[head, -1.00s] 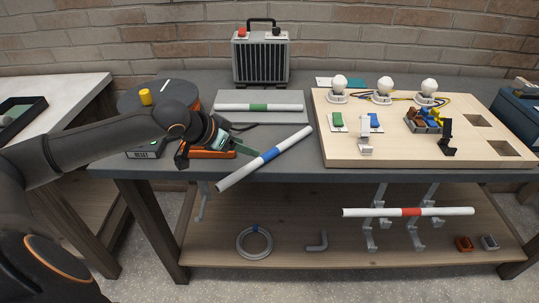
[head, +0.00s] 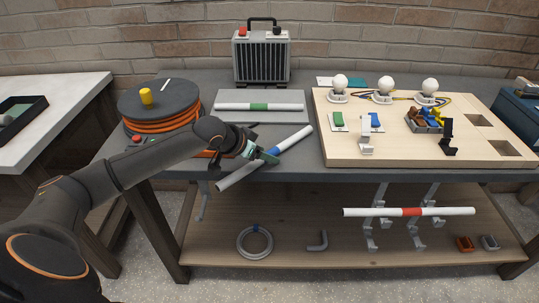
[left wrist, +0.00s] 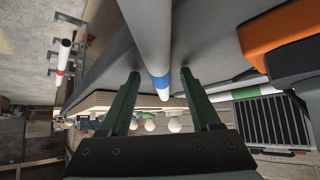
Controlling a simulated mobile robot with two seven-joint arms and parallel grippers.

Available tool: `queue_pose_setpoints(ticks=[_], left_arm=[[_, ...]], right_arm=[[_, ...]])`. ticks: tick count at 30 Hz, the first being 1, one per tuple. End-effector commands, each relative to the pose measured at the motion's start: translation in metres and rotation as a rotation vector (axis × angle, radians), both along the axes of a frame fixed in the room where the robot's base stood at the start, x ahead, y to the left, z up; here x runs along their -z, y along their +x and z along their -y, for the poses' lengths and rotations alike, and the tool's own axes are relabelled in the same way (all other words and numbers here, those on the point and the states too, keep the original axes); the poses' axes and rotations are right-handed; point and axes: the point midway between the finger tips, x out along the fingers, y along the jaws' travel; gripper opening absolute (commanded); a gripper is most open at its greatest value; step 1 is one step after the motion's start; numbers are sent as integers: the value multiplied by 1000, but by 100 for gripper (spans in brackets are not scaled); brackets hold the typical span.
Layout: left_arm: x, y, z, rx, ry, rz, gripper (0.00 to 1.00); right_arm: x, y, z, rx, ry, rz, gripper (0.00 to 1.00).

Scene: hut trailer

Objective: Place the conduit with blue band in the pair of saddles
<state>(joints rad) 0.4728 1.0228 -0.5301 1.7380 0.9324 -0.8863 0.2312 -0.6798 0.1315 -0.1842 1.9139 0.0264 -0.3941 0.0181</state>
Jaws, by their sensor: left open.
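The white conduit with the blue band (head: 292,139) lies slanted on the grey bench, its near end sticking out past the front edge. My left gripper (head: 268,157) is at its blue band. In the left wrist view the open fingers (left wrist: 160,73) stand on either side of the conduit (left wrist: 150,30), with gaps visible; the blue band (left wrist: 158,82) shows between them. Grey saddle-like brackets (head: 380,192) show below the bench's front edge at the right; the red-banded conduit (head: 450,211) lies across some of them. My right gripper is not in view.
A green-banded conduit (head: 230,106) lies on a grey plate behind. A cable reel (head: 160,112) stands at the left. A wooden board (head: 340,155) with bulbs and clips covers the right. The lower shelf (head: 290,240) holds a coil (head: 240,247) and an elbow (head: 317,240).

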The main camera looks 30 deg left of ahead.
Motion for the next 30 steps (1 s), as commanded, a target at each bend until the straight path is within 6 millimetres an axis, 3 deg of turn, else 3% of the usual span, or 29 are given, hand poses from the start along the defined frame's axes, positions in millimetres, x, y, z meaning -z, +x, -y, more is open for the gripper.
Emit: queue_pose_setpoints(ticks=[5,21,30], left_arm=[[0,0,0,1,1,0,62],[0,0,0,1,1,0,1],[-1,0,0,1,0,1,0]], right_arm=[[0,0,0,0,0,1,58],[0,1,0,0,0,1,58],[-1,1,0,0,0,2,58]])
